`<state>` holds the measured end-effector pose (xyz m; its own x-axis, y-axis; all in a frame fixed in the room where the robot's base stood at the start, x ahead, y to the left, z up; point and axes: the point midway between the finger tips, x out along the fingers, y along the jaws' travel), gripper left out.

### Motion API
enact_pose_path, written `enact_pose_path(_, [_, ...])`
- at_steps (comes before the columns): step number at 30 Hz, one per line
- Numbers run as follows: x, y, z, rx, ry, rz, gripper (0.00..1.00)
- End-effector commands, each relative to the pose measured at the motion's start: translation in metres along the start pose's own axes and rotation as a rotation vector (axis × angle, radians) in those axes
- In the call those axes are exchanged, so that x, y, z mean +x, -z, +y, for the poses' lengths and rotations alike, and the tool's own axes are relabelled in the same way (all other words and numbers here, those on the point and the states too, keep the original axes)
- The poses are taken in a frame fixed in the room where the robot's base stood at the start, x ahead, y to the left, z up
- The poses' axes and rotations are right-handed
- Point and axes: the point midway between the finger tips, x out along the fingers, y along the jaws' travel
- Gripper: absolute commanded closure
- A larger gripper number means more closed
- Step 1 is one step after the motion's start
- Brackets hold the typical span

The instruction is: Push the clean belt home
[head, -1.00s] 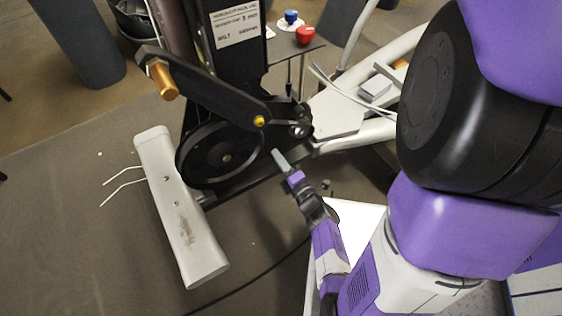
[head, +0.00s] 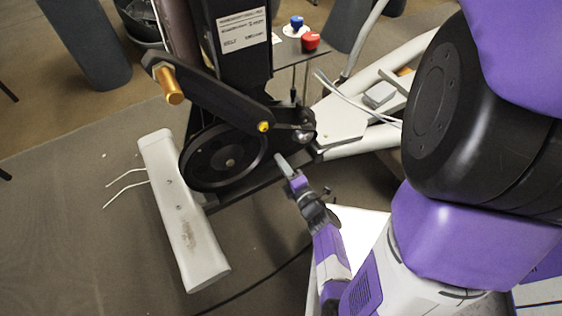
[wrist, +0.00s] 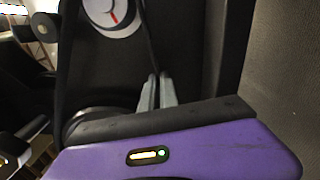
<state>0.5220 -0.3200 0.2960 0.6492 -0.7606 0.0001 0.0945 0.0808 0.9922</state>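A black pulley wheel (head: 222,157) sits low on the machine's frame, beside the crank arm (head: 215,97). A thin dark strand (wrist: 151,45), which may be the belt, runs down from a white disc with a red mark (wrist: 113,14) towards my fingertips in the wrist view. My gripper (head: 281,162) is just right of the pulley wheel, pointing up-left at the machine. Its two grey fingers (wrist: 157,92) are side by side, close together. I cannot tell whether the strand is touched or between them. The belt around the wheel is not distinct.
A gold pedal spindle (head: 170,87) sticks out from the crank. A white foot bar (head: 183,212) lies at the left. A label reading BELT (head: 243,28) is on the upright. Blue (head: 296,22) and red (head: 310,41) knobs stand behind. Open floor lies left.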

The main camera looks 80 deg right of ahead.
Motion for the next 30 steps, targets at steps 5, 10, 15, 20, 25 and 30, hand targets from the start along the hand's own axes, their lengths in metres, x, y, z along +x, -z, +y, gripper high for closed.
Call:
enact_pose_path(5, [0.0011,0.0,0.0002,0.0,-0.001,0.0,1.0])
enact_pose_path(10, [0.003,0.0,0.0001,0.0,-0.001,0.0,1.0])
enact_pose_path(15, [0.0049,0.0,0.0001,0.0,-0.001,0.0,1.0])
enact_pose_path(20, [0.0066,-0.0001,0.0001,0.0,-0.001,0.0,1.0])
enact_pose_path(25, [0.0084,-0.0001,0.0001,0.0,-0.001,0.0,1.0])
enact_pose_path(30, [0.0093,-0.0001,0.0001,0.0,-0.001,0.0,1.0])
